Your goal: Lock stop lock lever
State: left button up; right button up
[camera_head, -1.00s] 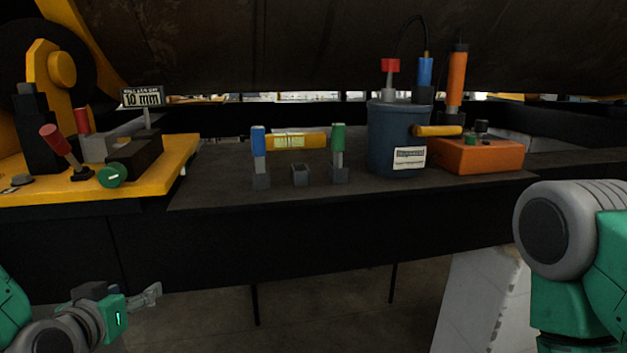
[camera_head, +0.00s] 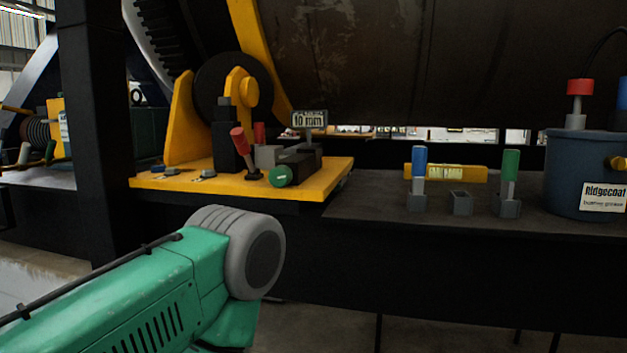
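A yellow base plate (camera_head: 160,184) at centre left carries a dark stop block assembly. A lever with a red grip (camera_head: 239,141) stands tilted to the left at its front. A second red grip (camera_head: 259,130) shows partly behind it. A round green knob (camera_head: 279,176) sits at the front of a black block (camera_head: 299,164). I cannot tell which of these is the stop lock lever. My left arm enters at lower left, below the plate; its gripper is out of view. My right gripper is also out of view.
A dark bench (camera_head: 380,218) to the right holds a blue-handled tool (camera_head: 419,162), a green-handled tool (camera_head: 510,165), a yellow level-like bar (camera_head: 445,172) and a blue bucket (camera_head: 575,170). A "10 mm" sign (camera_head: 310,119) stands behind the plate. A dark post (camera_head: 92,130) rises at left.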

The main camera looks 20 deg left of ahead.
aim_at(240, 139)
jog(key=u, duration=1.15)
